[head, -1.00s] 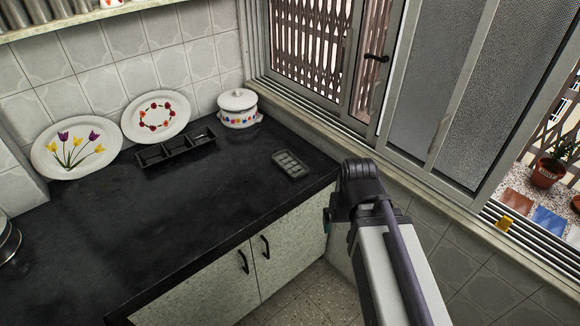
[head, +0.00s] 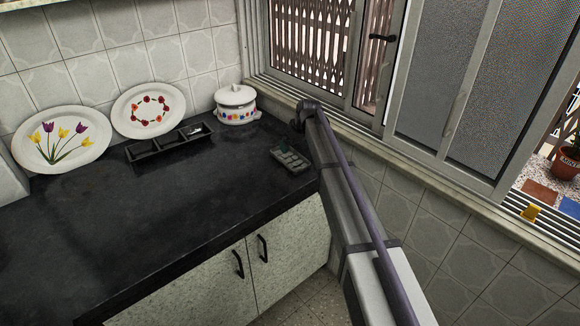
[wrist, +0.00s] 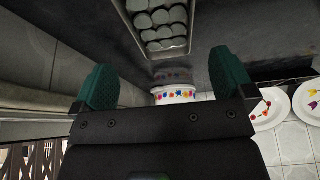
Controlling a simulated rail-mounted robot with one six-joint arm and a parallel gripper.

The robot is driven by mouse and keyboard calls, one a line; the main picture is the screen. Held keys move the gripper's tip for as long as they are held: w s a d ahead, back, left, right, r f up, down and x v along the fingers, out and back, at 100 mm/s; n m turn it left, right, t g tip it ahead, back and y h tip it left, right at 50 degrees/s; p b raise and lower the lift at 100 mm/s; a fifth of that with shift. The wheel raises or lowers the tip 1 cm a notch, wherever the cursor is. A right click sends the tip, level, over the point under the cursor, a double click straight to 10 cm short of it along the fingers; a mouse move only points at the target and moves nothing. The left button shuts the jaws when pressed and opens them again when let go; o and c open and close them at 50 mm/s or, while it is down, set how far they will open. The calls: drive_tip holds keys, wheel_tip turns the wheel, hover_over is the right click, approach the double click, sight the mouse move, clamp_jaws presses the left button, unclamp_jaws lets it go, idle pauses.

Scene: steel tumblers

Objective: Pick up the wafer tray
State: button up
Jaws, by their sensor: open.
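The wafer tray (head: 290,160) is a small grey tray lying on the dark countertop near its right end, with raised shapes on top. In the wrist view the tray (wrist: 158,45) is at the top middle, with rows of rounded grey pieces inside a metallic rim; its upper end is cut off by the frame. My gripper (wrist: 165,80) is open, with its two green fingertips spread wide to either side below the tray in that picture. Nothing is between the fingers. In the head view my arm hides most of the gripper, beside the tray toward the window.
A white lidded pot (head: 236,104) stands behind the tray. A black compartment tray (head: 170,142) lies further left, in front of two decorated plates (head: 148,110). The window frame (head: 390,140) and its sill run close along the right. The counter's left middle is clear.

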sight(289, 160)
drive_tip(key=b+x, duration=0.1)
drive_tip(key=x, duration=0.2)
drive_tip(key=shift+s+d, duration=0.1)
drive_tip(key=shift+s, duration=0.05)
drive_tip(key=b+x, duration=0.5)
drive_tip(key=shift+f, duration=0.3)
drive_tip(key=shift+r, duration=0.3)
drive_tip(key=c, duration=0.8)
drive_tip(key=shift+o, duration=0.2)
